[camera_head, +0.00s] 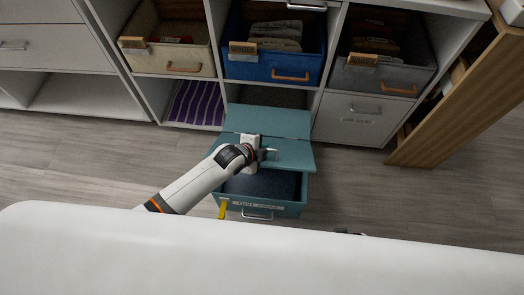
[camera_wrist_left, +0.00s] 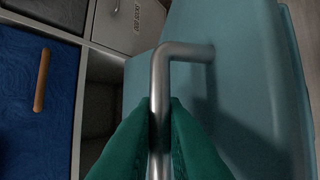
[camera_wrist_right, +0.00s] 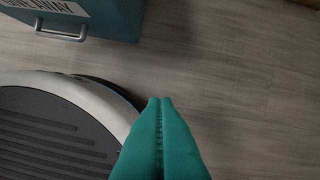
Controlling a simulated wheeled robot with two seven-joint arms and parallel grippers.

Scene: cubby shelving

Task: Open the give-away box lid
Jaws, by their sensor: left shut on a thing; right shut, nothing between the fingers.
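The teal give-away box (camera_head: 290,208) stands on the floor in front of the shelving, with a label and a metal handle on its front. Its lid (camera_head: 293,154) is partly raised at the back, and the dark inside shows in front of it. My left gripper (camera_head: 268,155) is at the lid. In the left wrist view its green fingers (camera_wrist_left: 160,104) are shut on the metal lid handle (camera_wrist_left: 158,75). My right gripper (camera_wrist_right: 160,102) is shut and empty above the floor, apart from the box front (camera_wrist_right: 105,18), which shows at the upper left of the right wrist view.
A grey closed drawer (camera_head: 352,118) is at the right, beside a wooden unit (camera_head: 450,100). A yellow object (camera_head: 222,209) is at the box's front left. Floor on both sides is clear.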

